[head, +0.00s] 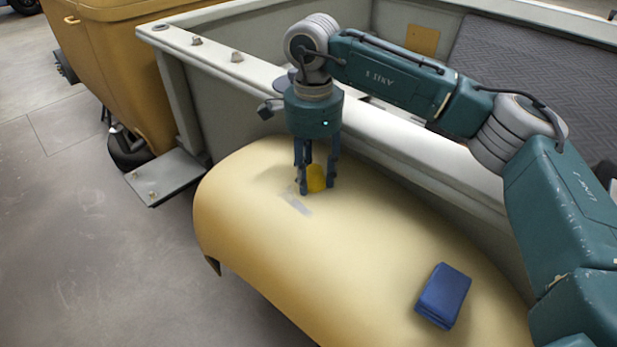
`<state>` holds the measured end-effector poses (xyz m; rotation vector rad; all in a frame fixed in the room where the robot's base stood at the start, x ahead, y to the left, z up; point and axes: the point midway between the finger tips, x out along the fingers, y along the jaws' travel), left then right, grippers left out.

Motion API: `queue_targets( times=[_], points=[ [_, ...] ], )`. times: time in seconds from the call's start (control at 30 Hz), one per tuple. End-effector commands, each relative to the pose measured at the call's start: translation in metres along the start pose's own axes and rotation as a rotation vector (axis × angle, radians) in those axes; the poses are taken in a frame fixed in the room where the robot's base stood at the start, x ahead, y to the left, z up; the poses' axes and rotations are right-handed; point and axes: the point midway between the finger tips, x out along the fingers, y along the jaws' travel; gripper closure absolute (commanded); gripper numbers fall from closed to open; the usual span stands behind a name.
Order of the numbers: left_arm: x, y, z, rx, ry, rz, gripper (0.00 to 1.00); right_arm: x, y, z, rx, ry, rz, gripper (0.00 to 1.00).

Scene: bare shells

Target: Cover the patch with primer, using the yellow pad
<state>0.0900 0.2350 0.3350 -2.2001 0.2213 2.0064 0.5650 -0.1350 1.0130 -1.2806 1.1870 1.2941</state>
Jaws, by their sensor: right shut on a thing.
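My right gripper (317,187) points down over the cream-yellow curved panel (262,235), near its upper left part. It is shut on the yellow pad (316,178), which shows between its fingers at or just above the surface. I cannot tell whether the pad touches the panel. A small grey patch (297,203) shows on the panel just left of and below the fingertips. Part of the patch may be hidden behind the fingers. My left gripper is not in view.
A folded blue cloth or block (443,295) lies on the panel's lower right. A grey-white vehicle body wall (230,75) with bolts rises behind the panel. A yellow cabinet-like body (120,60) stands at the upper left. The concrete floor (80,240) at left is clear.

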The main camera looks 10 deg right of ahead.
Motion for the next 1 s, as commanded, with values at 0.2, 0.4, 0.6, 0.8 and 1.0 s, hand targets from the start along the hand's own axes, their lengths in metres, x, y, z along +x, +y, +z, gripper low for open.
queue_targets(
  times=[0.2, 0.4, 0.6, 0.8, 1.0],
  points=[
    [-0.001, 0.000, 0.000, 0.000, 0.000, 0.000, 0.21, -0.001, -0.009, -0.017, 0.002, 0.000, 0.000, 0.86],
    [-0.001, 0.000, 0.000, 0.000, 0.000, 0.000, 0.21, -0.002, -0.010, -0.019, 0.000, 0.000, -0.001, 0.86],
    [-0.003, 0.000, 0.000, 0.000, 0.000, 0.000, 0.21, -0.005, -0.010, -0.019, 0.000, 0.000, -0.001, 0.86],
    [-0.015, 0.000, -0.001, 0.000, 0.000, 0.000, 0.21, -0.023, -0.010, -0.019, 0.001, 0.001, -0.003, 0.86],
    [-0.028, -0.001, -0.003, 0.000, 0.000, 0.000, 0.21, -0.043, -0.009, -0.020, 0.001, 0.001, -0.002, 0.86]
  ],
)
